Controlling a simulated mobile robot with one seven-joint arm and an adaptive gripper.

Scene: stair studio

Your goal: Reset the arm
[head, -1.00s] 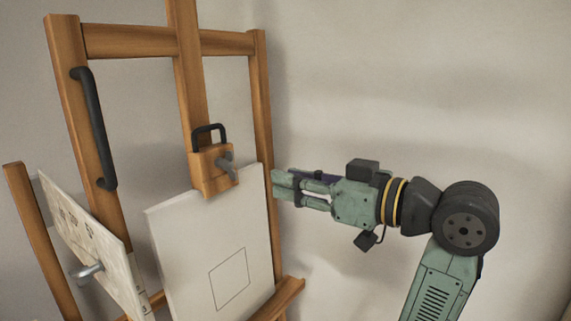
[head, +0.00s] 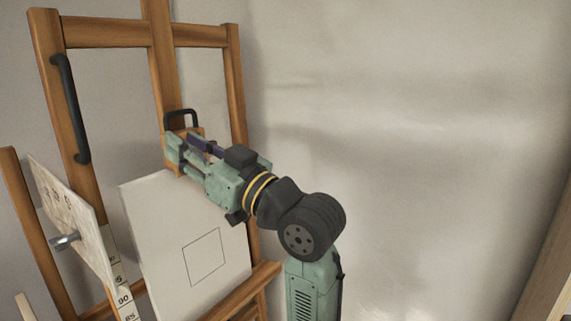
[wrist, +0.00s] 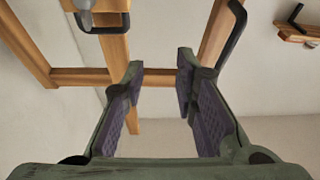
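My gripper (head: 176,152) is at the upper left of my raised arm in the head view, in front of the easel's top clamp in the picture. In the wrist view its two fingers (wrist: 160,88) with purple pads stand apart, with nothing between them. The wooden easel (head: 158,60) fills the left of the head view, and its frame (wrist: 90,77) also shows beyond the fingers in the wrist view. The wooden clamp is mostly hidden behind my gripper. I cannot tell the distance between them.
A white canvas (head: 160,235) with a drawn square stands on the easel below my gripper. A black handle (head: 72,110) is on the easel's left post. A printed board (head: 70,215) with a metal knob is at the lower left. Open space before the wall (head: 410,130) lies to the right.

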